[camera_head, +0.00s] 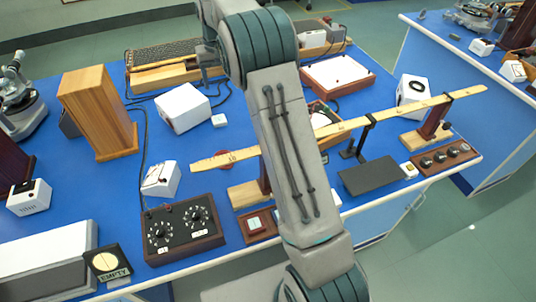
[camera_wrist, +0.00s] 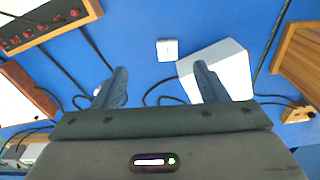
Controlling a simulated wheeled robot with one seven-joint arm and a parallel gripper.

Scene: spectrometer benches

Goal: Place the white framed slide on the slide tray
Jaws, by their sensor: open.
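A small white square piece (camera_head: 219,120), which looks like the white framed slide, lies on the blue bench beside a white box. It also shows in the wrist view (camera_wrist: 167,50), ahead of my fingers. My gripper (camera_head: 210,74) hangs over the bench behind it in the head view. In the wrist view my gripper (camera_wrist: 161,72) has its two fingers wide apart, with nothing between them. A flat dark plate (camera_head: 370,178) lies near the front right edge; I cannot tell whether it is the slide tray.
The white box (camera_head: 183,108) stands close to the small square; it overlaps my right finger in the wrist view (camera_wrist: 222,62). A tall wooden box (camera_head: 97,110) stands left. A long wooden rail (camera_head: 390,108) crosses the bench behind my arm. Black cables lie around the white box.

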